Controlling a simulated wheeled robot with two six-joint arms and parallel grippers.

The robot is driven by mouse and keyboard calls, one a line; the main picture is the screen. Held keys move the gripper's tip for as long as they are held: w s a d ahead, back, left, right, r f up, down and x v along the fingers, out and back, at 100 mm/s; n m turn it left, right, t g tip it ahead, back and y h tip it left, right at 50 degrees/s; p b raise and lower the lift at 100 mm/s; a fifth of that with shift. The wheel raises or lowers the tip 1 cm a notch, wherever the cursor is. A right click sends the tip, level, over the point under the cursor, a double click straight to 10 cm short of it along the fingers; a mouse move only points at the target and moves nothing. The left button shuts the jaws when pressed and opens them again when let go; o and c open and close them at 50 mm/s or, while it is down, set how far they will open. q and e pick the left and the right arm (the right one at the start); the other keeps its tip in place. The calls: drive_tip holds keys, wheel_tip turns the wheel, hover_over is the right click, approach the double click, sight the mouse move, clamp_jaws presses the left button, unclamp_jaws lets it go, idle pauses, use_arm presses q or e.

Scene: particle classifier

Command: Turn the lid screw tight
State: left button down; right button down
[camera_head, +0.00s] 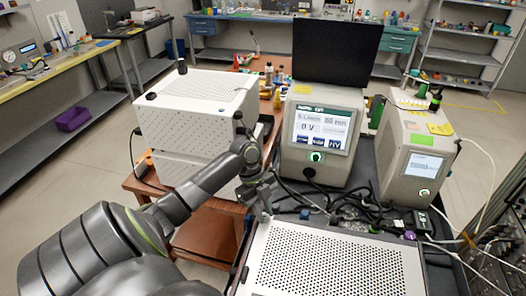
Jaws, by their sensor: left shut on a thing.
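My left arm comes in from the lower left. Its gripper (263,212) points down at the back left corner of a white perforated lid or panel (335,268) at the front. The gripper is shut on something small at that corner. The fingers hide it, so I cannot make out the screw itself or how far it is turned. My right gripper is not in view.
A white perforated box (190,112) with black knobs stands on a brown cart at the left. A cream instrument with a lit screen (322,128) and a second instrument (412,160) stand behind the panel. Loose black cables (345,208) lie between.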

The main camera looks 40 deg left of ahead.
use_arm(q)
drive_tip(key=shift+f+m+b, duration=0.1)
drive_tip(key=shift+m+b, duration=0.2)
drive_tip(key=shift+m, duration=0.2)
drive_tip(key=c, duration=1.2)
unclamp_jaws()
drive_tip(key=shift+d, duration=0.1)
drive_tip(key=shift+c, duration=0.2)
drive_tip(key=shift+w, duration=0.1)
drive_tip(key=b+v, duration=0.3)
drive_tip(key=v, duration=1.4)
drive_tip(key=shift+w+r, duration=0.2)
drive_tip(key=shift+w, duration=0.05)
drive_tip(key=shift+f, duration=0.1)
